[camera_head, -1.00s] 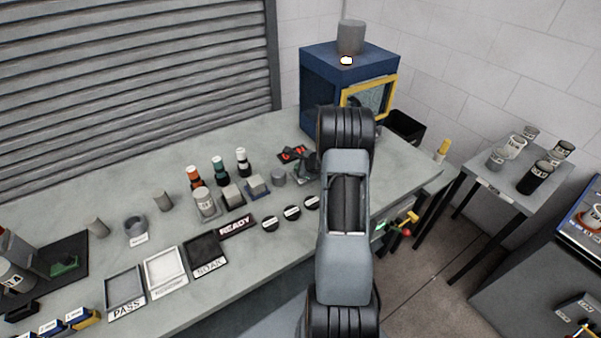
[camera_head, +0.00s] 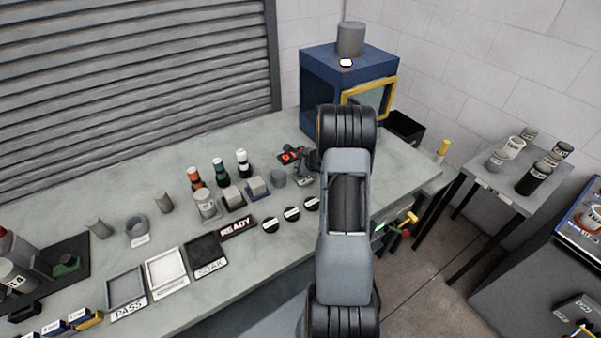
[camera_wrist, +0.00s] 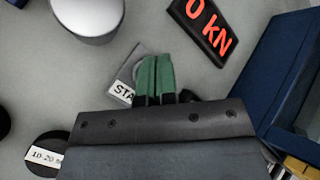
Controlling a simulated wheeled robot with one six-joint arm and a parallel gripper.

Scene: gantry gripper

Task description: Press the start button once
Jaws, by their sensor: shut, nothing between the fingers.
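My gripper (camera_wrist: 157,58) shows in the wrist view with its two green fingers side by side, shut and empty. The start button's grey base plate (camera_wrist: 128,72) lies just left of and under the fingers. Its white label (camera_wrist: 122,93) reads "STA", and the rest is covered by the gripper. The button cap itself is mostly hidden behind the fingers, so I cannot tell whether they touch it. In the head view my arm hides most of this area, and only a small part of the gripper shows beside it.
A red "0 kN" display (camera_wrist: 205,22) lies beyond the fingers, right of them. A blue cabinet (camera_head: 322,88) with a yellow-framed door (camera_head: 369,98) stands behind. A grey cylinder (camera_wrist: 88,16) is at the wrist view's upper left. Several round labelled discs (camera_head: 291,213) lie on the bench.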

